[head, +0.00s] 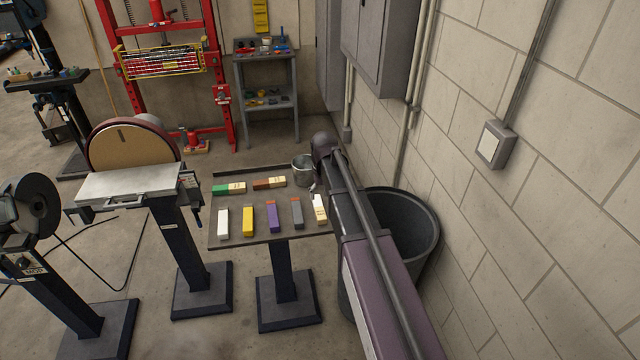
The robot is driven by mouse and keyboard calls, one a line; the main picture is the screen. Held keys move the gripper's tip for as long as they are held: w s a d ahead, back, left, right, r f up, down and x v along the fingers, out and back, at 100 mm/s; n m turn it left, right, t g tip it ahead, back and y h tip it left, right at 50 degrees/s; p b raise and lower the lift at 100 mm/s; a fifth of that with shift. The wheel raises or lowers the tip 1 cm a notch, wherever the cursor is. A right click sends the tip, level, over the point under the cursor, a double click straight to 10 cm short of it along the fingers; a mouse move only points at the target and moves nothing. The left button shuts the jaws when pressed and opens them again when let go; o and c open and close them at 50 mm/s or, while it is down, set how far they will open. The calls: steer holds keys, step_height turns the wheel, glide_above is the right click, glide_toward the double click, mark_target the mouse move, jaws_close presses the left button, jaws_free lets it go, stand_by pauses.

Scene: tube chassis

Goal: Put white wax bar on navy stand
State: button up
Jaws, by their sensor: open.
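A white bar (223,222) lies at the left end of the front row on a small dark tabletop (236,240). This tabletop stands on a dark navy pedestal (286,272). The disc sander's pedestal (181,250) at its left is similarly dark navy, so I cannot tell which is the navy stand. A second pale, partly white bar (320,209) lies at the row's right end. My arm comes up from the lower right and ends in view at a dark joint right of the tabletop. My gripper cannot be made out.
Yellow (248,220), purple (272,218) and grey (297,213) bars lie between the pale ones. Green-and-tan (229,188) and brown-and-tan (269,183) bars lie behind, near a metal bucket (302,170). A disc sander (133,150) is left; a dark bin (405,225) and wall are right.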

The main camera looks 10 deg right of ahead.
steer(key=s, duration=2.1)
steer(key=shift+d, duration=0.2)
steer(key=c, duration=0.3)
steer(key=shift+c, duration=0.2)
steer(key=shift+a, duration=0.1)
